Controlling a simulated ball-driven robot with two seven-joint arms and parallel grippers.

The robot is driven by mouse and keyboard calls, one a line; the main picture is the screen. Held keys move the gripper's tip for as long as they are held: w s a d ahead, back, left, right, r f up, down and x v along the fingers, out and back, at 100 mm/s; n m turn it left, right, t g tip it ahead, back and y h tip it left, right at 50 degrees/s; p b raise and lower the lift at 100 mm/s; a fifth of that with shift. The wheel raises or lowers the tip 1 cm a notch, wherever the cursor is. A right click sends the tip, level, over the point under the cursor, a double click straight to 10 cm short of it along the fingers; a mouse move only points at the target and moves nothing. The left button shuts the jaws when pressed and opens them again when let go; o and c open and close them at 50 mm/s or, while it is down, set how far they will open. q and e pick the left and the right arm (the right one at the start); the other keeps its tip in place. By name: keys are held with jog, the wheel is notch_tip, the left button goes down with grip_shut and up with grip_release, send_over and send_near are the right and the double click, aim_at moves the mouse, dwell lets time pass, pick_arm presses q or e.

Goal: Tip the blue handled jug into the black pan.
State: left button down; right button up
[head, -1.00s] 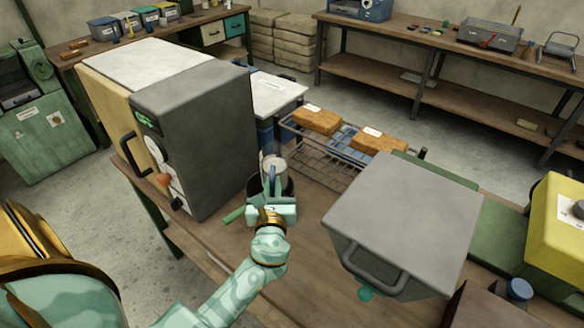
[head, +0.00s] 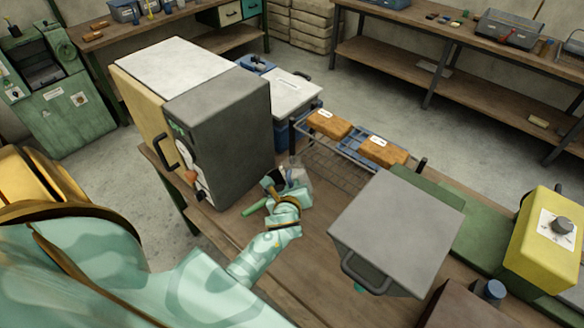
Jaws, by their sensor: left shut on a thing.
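My left gripper (head: 281,190) is over the wooden bench, just right of the dark grey cabinet. It is shut on the blue handled jug, whose pale grey body (head: 297,175) shows partly past the fingers and looks tilted. Its handle is mostly covered by my gripper. A green bar (head: 254,207), which looks like a handle, sticks out to the left below the gripper. The black pan is hidden behind my gripper and the jug, so I cannot tell how the jug's mouth lies over it. My right gripper is not in view.
The dark grey cabinet (head: 225,125) stands close left of my gripper. A wire rack (head: 340,170) with two brown blocks is behind. A grey box with a handle (head: 395,230) stands to the right. Bare bench (head: 290,255) lies between them and in front.

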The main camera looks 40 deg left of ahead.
pick_arm(q)
jog(key=h+p, duration=0.1)
jog(key=p, duration=0.1)
jog(key=a+n+g+h+p, duration=0.1)
jog(key=p, duration=0.2)
jog(key=n+h+p, duration=0.1)
jog(key=p, duration=0.2)
jog(key=shift+w+a+r+g+h, duration=0.15)
jog(key=shift+a+r+g+h, duration=0.15)
jog(key=shift+a+g, duration=0.1)
jog(key=w+a+n+g+h+b, duration=0.1)
jog(key=a+n+h+b, duration=0.3)
jog(key=b, duration=1.3)
jog(key=a+h, duration=0.2)
jog(key=h, duration=0.2)
jog(key=shift+w+a+r+g, duration=0.2)
jog(key=shift+w+r+g, duration=0.05)
jog(key=shift+g, duration=0.15)
